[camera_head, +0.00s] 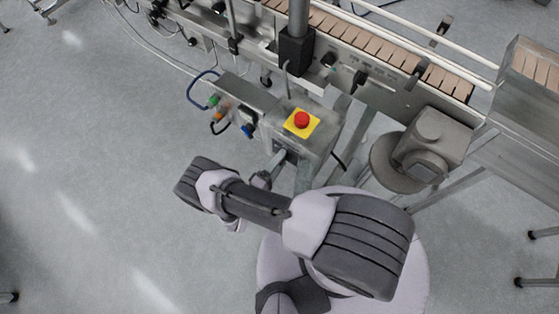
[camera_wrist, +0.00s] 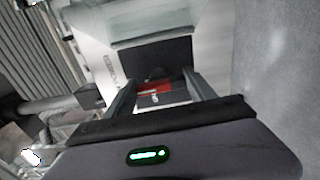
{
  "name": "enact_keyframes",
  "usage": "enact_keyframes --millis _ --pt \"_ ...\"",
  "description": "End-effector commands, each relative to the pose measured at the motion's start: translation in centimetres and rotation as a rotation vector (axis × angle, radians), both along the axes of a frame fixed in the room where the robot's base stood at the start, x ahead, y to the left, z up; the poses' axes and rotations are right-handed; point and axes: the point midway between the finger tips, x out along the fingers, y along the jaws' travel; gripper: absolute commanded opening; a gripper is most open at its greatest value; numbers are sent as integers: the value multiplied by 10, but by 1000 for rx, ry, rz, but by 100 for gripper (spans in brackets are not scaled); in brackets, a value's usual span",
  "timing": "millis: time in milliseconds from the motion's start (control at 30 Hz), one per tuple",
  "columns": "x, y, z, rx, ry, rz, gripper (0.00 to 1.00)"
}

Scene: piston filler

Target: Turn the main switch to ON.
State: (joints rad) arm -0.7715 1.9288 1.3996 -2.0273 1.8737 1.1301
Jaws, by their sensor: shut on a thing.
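The main switch (camera_wrist: 153,87) shows in the wrist view as a small red part with a white mark below it, in front of a black panel (camera_wrist: 150,58) on a light grey box. My gripper (camera_wrist: 157,82) has one finger on each side of the switch and is shut on it. The switch's exact angle and its ON/OFF lettering are too small and blurred to read. In the head view my gripper (camera_head: 272,172) is at the near side of the grey control box (camera_head: 310,148); the switch itself is not distinguishable there.
A red emergency button (camera_head: 302,119) on a yellow plate tops the control box. Coloured fittings and hoses (camera_head: 220,108) lie to its left. A grey motor (camera_head: 430,145) and the conveyor (camera_head: 390,60) stand to the right and behind. Open floor (camera_head: 100,190) lies to the left.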

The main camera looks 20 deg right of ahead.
Motion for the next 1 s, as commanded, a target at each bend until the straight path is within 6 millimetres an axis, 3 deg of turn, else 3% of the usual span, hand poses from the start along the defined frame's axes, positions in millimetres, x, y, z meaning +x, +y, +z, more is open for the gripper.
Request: enact_keyframes --millis 633,667,733,767,1000 --pt "0 0 0 26 -36 0 23" --pt "0 0 0 26 -36 0 68" --pt "0 0 0 26 -36 0 81" --pt "0 0 0 26 -36 0 85" --pt "0 0 0 26 -36 0 85"
